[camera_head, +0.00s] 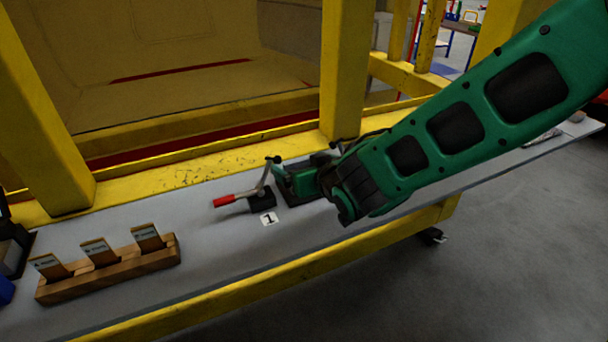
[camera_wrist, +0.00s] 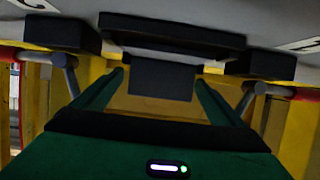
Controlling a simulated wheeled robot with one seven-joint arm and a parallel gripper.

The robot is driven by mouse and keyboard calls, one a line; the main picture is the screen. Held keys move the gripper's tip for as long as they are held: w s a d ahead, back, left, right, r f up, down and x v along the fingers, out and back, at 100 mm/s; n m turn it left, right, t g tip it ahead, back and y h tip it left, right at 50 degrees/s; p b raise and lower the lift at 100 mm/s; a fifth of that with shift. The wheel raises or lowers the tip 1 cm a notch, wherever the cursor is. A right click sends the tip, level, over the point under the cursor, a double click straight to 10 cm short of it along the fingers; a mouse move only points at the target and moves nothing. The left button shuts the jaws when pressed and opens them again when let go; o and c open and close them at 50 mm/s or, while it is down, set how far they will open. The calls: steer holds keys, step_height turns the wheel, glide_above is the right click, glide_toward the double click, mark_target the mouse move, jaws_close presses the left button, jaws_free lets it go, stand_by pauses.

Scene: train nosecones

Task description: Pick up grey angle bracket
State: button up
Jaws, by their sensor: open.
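My gripper (camera_head: 296,182) is low over the grey bench, beside a toggle clamp with a red handle (camera_head: 224,200). In the wrist view its two green fingers (camera_wrist: 160,82) are apart. A dark grey plate (camera_wrist: 162,80) shows between the fingertips and looks like the angle bracket. It joins a wider dark block (camera_wrist: 172,35) on the bench side. I cannot tell whether the fingers touch the plate. In the head view my gripper and arm hide most of the bracket.
Toggle clamps on black bases (camera_wrist: 60,34) (camera_wrist: 262,64) flank the plate closely. A card marked 1 (camera_head: 269,218) lies before one clamp. A wooden holder (camera_head: 110,275) with three cards stands left. Yellow posts (camera_head: 345,70) rise behind the bench. The bench front between holder and clamp is clear.

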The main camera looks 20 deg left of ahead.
steer(key=c, duration=1.2)
steer(key=shift+c, duration=0.2)
steer(key=shift+r, duration=0.1)
